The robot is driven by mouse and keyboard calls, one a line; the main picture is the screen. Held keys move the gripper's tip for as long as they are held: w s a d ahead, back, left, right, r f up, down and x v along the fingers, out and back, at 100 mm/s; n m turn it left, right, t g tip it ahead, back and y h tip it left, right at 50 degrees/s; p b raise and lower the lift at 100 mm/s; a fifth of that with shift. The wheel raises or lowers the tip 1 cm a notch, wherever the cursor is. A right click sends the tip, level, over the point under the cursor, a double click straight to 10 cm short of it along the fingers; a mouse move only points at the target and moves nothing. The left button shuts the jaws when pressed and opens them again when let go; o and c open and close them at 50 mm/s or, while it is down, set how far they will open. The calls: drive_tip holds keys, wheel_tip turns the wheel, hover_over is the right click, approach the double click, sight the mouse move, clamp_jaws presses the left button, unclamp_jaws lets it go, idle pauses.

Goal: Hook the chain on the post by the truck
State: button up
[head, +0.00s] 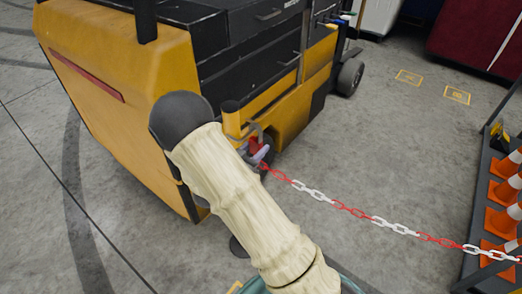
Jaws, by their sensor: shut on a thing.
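The yellow and black truck (115,75) fills the upper left. A post (231,120) with a dark cap stands close beside it; my arm hides its middle, and a dark round base (238,247) shows below. The red and white chain (353,211) runs from the right edge up to my gripper (260,152). My gripper is small in view, partly behind my arm, and shut on the chain's end, just right of the post's top. I cannot tell whether the chain end touches the post.
A dark rack (478,215) with several orange cones (502,192) stands at the right edge, where the chain leaves view. A dark red object (478,38) is at the upper right. Grey floor (390,140) between truck and rack is clear apart from yellow markings (457,94).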

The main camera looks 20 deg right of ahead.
sight(250, 151)
drive_tip(key=shift+w+a, duration=0.7)
drive_tip(key=shift+w, duration=0.2)
drive_tip(key=shift+s+d+f+b, duration=0.1)
drive_tip(key=shift+f+b, duration=0.8)
drive_tip(key=shift+f, duration=0.4)
drive_tip(key=o, duration=1.1)
drive_tip(key=v, duration=1.7)
drive_tip(key=shift+p, duration=0.45)
